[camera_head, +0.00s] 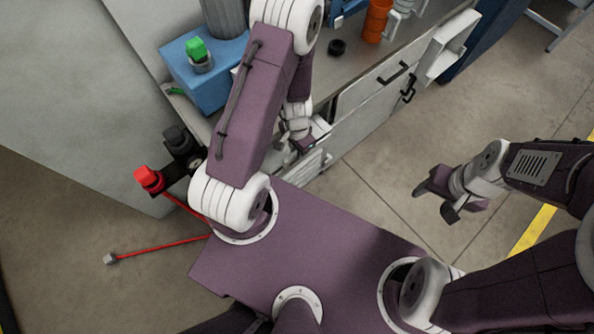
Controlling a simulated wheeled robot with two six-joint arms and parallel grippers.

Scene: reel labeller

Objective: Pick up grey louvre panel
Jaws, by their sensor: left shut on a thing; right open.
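My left gripper (293,148) is low at the near end of the workbench, partly hidden by its own arm. It is shut on what looks like the grey louvre panel (312,169), a pale slatted piece at the bench's front side. Most of the panel is hidden behind my arm and body, and the exact grip cannot be made out. My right gripper (437,201) is open and empty above the bare floor on the right, well away from the bench.
The workbench (365,104) has dark handles on its front. Another pale slatted piece (450,42) juts from the far end. Floor between the grippers is clear.

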